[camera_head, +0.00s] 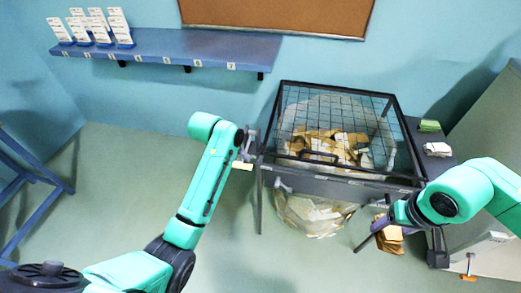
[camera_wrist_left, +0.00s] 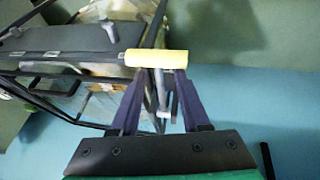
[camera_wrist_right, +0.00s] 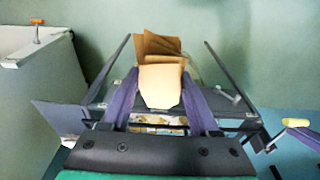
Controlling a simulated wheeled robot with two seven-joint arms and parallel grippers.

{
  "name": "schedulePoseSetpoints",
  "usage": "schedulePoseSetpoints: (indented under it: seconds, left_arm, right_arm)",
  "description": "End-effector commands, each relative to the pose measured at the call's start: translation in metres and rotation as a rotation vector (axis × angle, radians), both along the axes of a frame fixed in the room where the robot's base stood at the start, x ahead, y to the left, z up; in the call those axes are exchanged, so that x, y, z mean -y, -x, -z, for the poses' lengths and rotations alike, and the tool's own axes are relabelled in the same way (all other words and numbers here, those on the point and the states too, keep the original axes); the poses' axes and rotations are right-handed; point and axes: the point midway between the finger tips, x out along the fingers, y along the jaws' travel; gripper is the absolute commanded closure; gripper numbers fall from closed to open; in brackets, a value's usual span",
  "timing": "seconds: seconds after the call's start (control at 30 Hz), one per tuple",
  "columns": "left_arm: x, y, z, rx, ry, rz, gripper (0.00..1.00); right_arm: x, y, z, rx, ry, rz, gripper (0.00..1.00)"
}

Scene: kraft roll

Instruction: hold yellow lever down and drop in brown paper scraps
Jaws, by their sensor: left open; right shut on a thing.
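A dark-framed bin (camera_head: 315,185) stands ahead, with a wire mesh lid (camera_head: 335,105) over its top. Brown paper scraps (camera_head: 335,145) show through the mesh in a clear bag. The yellow lever (camera_head: 242,165) sticks out at the bin's left side; it also shows in the left wrist view (camera_wrist_left: 156,59). My left gripper (camera_head: 250,150) is at the lever, its open fingers (camera_wrist_left: 153,75) reaching up to the yellow grip. My right gripper (camera_wrist_right: 160,100) is shut on a stack of brown paper scraps (camera_wrist_right: 160,84), at the bin's front right in the head view (camera_head: 390,241).
A blue shelf (camera_head: 165,48) with several white cards (camera_head: 90,27) runs along the back wall. A green block (camera_head: 429,126) and a white bundle (camera_head: 437,149) lie right of the bin. A grey cabinet (camera_head: 485,225) stands at right.

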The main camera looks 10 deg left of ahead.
Motion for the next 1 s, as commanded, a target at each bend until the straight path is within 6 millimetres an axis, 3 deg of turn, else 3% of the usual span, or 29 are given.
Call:
schedulePoseSetpoints:
  seconds: [0.2, 0.37, 0.87, 1.0]
  left_arm:
    - [-0.01, 0.024, -0.054, -0.009, -0.004, -0.002, 0.5]
    - [-0.014, 0.032, -0.077, -0.009, -0.003, -0.002, 0.5]
    - [-0.014, 0.034, -0.08, -0.009, -0.003, 0.001, 0.5]
    - [-0.017, 0.048, -0.061, -0.019, -0.018, 0.009, 0.5]
  right_arm:
    - [0.0, 0.0, -0.001, 0.0, 0.0, 0.0, 0.93]
    - [0.0, 0.0, 0.0, 0.0, 0.0, 0.0, 0.93]
    - [0.0, 0.0, -0.001, 0.0, 0.0, 0.0, 0.93]
    - [0.0, 0.0, 0.0, 0.0, 0.0, 0.0, 0.93]
